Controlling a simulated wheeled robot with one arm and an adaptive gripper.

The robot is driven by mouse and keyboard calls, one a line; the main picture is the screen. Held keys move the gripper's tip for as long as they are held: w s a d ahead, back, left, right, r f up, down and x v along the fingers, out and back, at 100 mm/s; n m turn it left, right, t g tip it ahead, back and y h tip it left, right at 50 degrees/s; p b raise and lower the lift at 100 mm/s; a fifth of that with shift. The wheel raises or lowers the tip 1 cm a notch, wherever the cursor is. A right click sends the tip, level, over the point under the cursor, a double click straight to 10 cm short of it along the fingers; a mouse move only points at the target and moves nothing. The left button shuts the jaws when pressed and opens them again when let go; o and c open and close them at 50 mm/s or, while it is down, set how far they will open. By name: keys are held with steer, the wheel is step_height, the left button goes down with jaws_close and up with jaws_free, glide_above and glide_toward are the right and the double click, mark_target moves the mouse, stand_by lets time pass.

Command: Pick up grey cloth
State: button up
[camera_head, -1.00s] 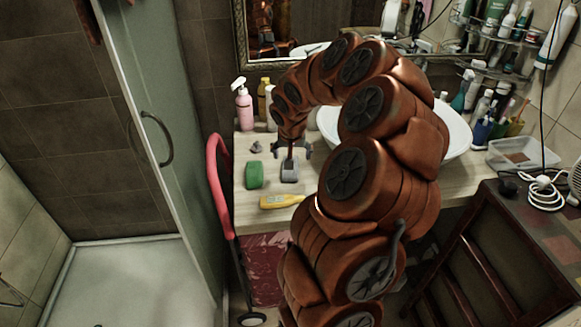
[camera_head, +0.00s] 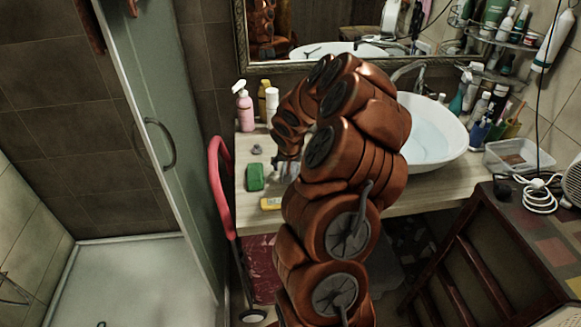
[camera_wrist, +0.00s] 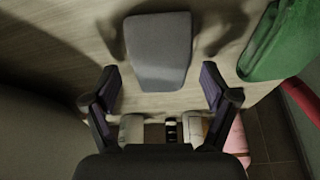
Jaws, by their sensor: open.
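The grey cloth (camera_wrist: 158,50) looks like a flat, rounded grey pad lying on the wooden counter. In the wrist view it lies ahead of and partly between my open fingers (camera_wrist: 160,88). The fingers stand on either side of its near end, and nothing is held. I cannot tell their exact height above the counter. In the head view my gripper (camera_head: 284,170) is over the counter beside the green item (camera_head: 255,177), and the cloth is largely hidden behind my gripper and arm.
A green block (camera_wrist: 285,42) lies close by. Pink soap bottle (camera_head: 244,108), white basin (camera_head: 432,133) and mirror stand behind. A red handle (camera_head: 219,185) rises by the counter's left edge.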

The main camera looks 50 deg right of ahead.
steer(key=shift+w+d+f, duration=0.1)
steer(key=shift+f, duration=0.1)
steer(key=shift+c, duration=0.4)
steer(key=c, duration=1)
steer(key=shift+r, duration=0.1)
steer(key=shift+r+b, duration=0.75)
steer(key=shift+r, duration=0.85)
steer(key=s+a+b, duration=0.2)
steer(key=s, duration=0.3)
steer(key=s+a+r+b, duration=0.1)
steer(key=s+a+b, duration=0.1)
steer(key=s, duration=0.2)
steer(key=s+a+b, duration=0.1)
steer(key=s+a, duration=0.1)
steer(key=s, duration=0.3)
steer(key=shift+s+a+r+b, duration=0.3)
steer(key=shift+a+b, duration=0.05)
steer(key=shift+b, duration=0.05)
